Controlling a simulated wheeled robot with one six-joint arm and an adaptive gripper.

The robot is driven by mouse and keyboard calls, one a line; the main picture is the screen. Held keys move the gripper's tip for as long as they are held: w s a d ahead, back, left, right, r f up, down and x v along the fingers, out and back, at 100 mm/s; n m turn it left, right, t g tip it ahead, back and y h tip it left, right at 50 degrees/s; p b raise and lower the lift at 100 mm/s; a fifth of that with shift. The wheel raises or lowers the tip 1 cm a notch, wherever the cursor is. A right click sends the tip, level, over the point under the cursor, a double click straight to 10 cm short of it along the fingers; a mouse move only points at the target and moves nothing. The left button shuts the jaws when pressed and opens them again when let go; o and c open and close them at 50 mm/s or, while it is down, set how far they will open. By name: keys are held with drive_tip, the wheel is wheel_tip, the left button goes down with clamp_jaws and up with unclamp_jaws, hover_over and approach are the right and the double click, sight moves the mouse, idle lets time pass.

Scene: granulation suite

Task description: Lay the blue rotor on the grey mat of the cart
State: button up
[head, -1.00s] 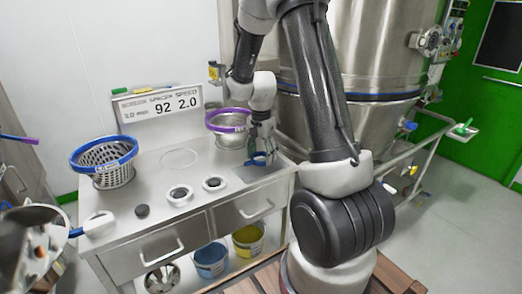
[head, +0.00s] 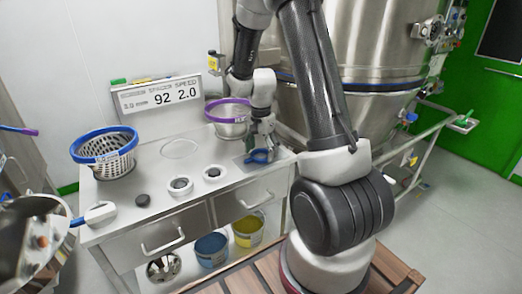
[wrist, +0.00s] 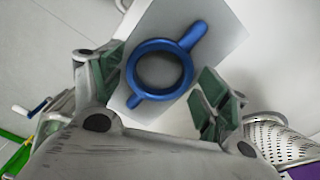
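The blue rotor (wrist: 186,78), a ring with two stubby arms, sits between the fingers of my gripper (wrist: 157,85) in the wrist view. The grey mat (wrist: 222,38) shows right beneath the rotor. In the head view my gripper (head: 261,143) points down at the right end of the cart (head: 140,220), with the rotor (head: 258,156) at its tips over the mat (head: 280,161). I cannot tell whether the rotor touches the mat.
A purple-rimmed sieve basket (head: 228,120) stands just behind and left of my gripper. A blue-rimmed basket (head: 105,155) is at the cart's left. Small round parts (head: 180,186) lie along the front. A display (head: 160,97) stands at the back, and a large steel vessel (head: 365,60) at right.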

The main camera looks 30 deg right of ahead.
drive_tip(key=shift+o, duration=0.3)
wheel_tip(320, 180, up, 12)
idle(0.5)
idle(0.5)
